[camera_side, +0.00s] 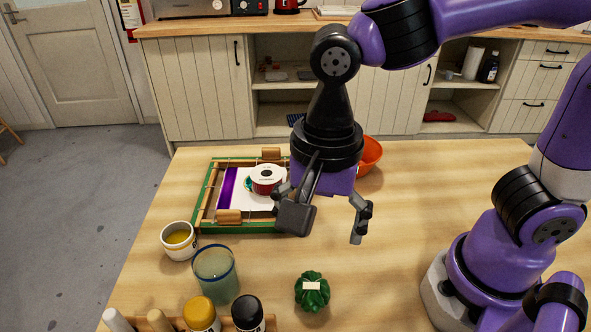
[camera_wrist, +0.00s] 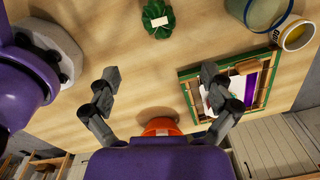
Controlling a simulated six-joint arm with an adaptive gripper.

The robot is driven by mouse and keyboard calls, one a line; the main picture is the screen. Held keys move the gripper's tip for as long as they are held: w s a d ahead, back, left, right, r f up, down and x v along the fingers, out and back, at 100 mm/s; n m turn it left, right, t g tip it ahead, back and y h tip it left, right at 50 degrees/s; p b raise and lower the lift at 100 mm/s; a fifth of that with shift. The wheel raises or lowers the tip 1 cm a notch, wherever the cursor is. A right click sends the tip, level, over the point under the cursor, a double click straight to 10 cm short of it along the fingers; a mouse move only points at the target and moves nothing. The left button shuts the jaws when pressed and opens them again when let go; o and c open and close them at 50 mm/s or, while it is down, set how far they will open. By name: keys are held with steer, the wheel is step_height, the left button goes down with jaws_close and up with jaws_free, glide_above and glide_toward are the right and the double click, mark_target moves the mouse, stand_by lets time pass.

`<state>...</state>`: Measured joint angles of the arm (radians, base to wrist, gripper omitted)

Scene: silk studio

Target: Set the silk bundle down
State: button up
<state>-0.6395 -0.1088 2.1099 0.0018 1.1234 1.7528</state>
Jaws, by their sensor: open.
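The silk bundle (camera_side: 312,292) is a dark green, gathered bundle with a pale label on top. It rests on the wooden table (camera_side: 420,200) in the front middle of the side view. It also shows at the top of the wrist view (camera_wrist: 158,20). My gripper (camera_side: 328,212) is open and empty above the table, behind and above the bundle and apart from it. In the wrist view my gripper (camera_wrist: 160,78) has its two fingers spread wide with bare table between them.
A green-edged wooden frame (camera_side: 204,200) with white and purple cloth carries a red-and-white tin. A cup of yellow liquid (camera_side: 178,243), a blue-rimmed glass (camera_side: 216,275) and a rack of bottles (camera_side: 202,315) stand front left. An orange bowl (camera_side: 371,155) is behind my gripper.

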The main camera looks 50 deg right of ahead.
steer(key=d+r+n+t, duration=0.2)
steer(key=d+n, duration=0.4)
steer(key=d, duration=0.1)
steer(key=w+d+r+n+t, duration=0.1)
steer(key=d+n+t, duration=0.2)
steer(key=d+n, duration=0.3)
steer(key=shift+d+r+n, duration=0.4)
steer(key=shift+d, duration=0.25)
